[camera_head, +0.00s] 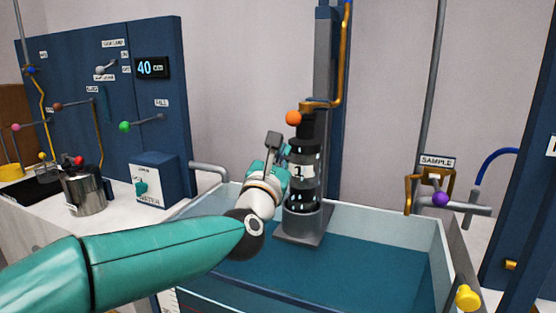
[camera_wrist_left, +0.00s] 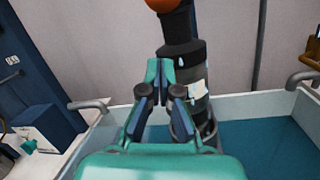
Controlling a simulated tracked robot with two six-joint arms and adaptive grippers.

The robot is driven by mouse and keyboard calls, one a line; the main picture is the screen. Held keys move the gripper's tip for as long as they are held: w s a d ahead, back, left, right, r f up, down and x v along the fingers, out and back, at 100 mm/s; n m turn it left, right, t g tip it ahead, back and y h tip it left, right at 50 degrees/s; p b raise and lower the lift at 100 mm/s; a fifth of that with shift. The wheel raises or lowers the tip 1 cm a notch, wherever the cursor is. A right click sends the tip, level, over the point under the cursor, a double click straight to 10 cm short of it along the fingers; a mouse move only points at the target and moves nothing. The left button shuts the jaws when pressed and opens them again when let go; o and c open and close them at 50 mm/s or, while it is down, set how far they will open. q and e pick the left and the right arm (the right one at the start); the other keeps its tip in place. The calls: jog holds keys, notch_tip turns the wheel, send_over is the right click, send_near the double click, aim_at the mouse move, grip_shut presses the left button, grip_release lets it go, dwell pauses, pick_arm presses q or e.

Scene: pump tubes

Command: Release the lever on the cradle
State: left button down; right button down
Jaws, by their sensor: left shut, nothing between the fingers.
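A dark cylindrical tube labelled 1 (camera_head: 304,170) stands upright in a grey cradle (camera_head: 304,222) at the back of the tank. An orange ball knob (camera_head: 293,118) sits at the tube's top, beside a brass arm; I cannot tell whether it belongs to the cradle's lever. The knob also shows at the top edge of the left wrist view (camera_wrist_left: 163,4). My left gripper (camera_wrist_left: 160,68) is shut and empty, just in front of the tube and below the knob. I cannot tell whether it touches the tube. My right gripper is not in view.
The tank (camera_head: 440,245) holds blue liquid. A bent grey pipe (camera_head: 210,169) crosses its left rim. A purple-knobbed valve (camera_head: 440,199) stands under the SAMPLE sign at right. A blue box (camera_head: 155,180) and a metal pot (camera_head: 84,192) stand on the left counter.

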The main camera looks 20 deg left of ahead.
pick_arm(q)
jog(key=r+p, duration=0.1)
jog(key=w+r, duration=0.1)
jog(key=d+r+p, duration=0.1)
jog(key=r, duration=0.1)
jog(key=shift+w+p, duration=0.15)
jog(key=shift+p, duration=0.15)
